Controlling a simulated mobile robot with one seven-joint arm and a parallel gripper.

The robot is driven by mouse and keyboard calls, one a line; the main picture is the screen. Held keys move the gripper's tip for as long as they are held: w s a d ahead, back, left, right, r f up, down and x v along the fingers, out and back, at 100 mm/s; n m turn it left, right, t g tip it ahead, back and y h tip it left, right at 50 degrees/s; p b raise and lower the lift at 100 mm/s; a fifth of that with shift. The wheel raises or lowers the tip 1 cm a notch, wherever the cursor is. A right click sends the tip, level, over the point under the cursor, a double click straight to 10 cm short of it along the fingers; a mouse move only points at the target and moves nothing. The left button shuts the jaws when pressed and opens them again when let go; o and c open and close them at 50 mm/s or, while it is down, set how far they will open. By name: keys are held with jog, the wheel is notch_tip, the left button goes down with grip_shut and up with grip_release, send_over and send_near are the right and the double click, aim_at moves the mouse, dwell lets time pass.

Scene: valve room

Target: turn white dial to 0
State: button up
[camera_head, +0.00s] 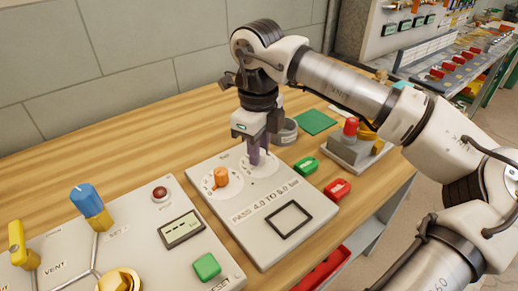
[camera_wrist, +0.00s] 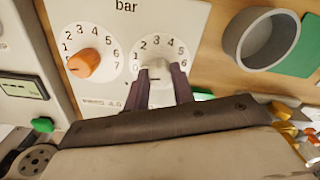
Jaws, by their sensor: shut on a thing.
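The white dial (camera_wrist: 157,68) is a small knob on a round numbered scale, under the word "bar" on a light grey panel (camera_head: 240,232). In the wrist view my gripper (camera_wrist: 160,74) has its two dark purple fingers on either side of the knob, shut on it. In the head view my gripper (camera_head: 260,155) reaches down to the right-hand scale, and its fingers hide most of the knob. I cannot tell exactly which number the knob points to. An orange dial (camera_head: 221,177) sits on its own scale to the left; it also shows in the wrist view (camera_wrist: 84,62).
A control panel with a blue knob (camera_head: 85,197), a yellow handle (camera_head: 17,238) and a green button (camera_head: 207,266) lies at the left. A grey round cup (camera_head: 287,132) stands close behind my gripper. Green (camera_head: 306,167) and red (camera_head: 338,189) pieces lie to the right.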

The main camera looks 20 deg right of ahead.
dwell(0.4)
jog(key=o, duration=1)
notch_tip(320, 180, up, 14)
jog(key=shift+s, duration=0.15)
jog(key=shift+f, duration=0.15)
